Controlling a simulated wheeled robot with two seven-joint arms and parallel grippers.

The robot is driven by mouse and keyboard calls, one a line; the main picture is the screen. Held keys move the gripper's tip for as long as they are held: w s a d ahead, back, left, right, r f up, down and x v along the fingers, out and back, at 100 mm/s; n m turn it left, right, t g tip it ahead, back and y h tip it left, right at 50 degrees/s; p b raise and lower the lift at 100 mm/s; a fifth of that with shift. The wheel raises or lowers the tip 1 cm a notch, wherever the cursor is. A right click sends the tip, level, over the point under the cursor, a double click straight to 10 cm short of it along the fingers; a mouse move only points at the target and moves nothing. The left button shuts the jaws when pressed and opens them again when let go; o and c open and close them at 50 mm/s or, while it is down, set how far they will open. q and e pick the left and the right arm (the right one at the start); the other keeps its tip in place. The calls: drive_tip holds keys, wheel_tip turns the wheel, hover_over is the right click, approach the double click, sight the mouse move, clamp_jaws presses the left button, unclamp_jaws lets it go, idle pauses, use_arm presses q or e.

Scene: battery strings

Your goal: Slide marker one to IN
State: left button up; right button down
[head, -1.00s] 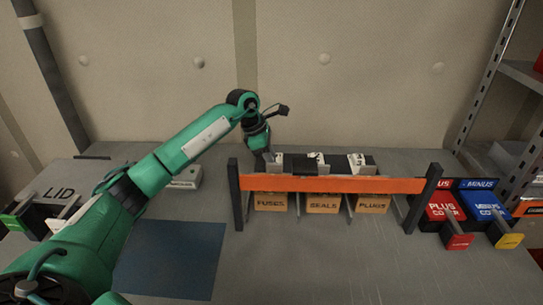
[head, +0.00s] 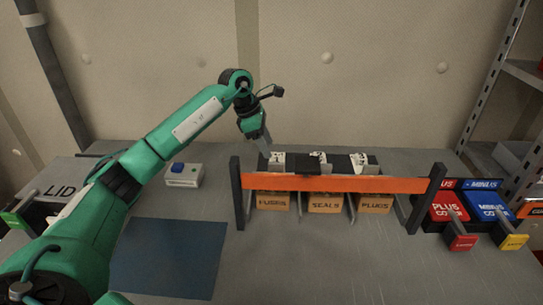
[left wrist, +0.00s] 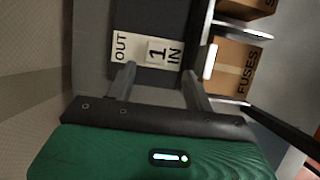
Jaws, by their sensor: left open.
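Marker one, a pale tile with a black "1" (left wrist: 157,51), sits on a dark strip in the left wrist view. In the head view the marker (head: 277,161) is the leftmost of the white pieces behind the orange bar. My left gripper (left wrist: 158,72) is open, its fingers spread to either side below the marker with nothing between them. In the head view the gripper (head: 265,146) hangs just above and left of the marker. My right gripper is out of view.
An orange bar (head: 340,184) on dark posts stands in front of the markers. Boxes for fuses (head: 273,201), seals (head: 325,203) and plugs (head: 375,203) sit below it. Red (head: 446,207) and blue (head: 489,207) covers lie at right. A grey box with a blue button (head: 184,173) is at left.

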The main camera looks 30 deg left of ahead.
use_arm(q)
drive_tip(key=v, duration=0.8)
drive_tip(key=shift+r, duration=0.15)
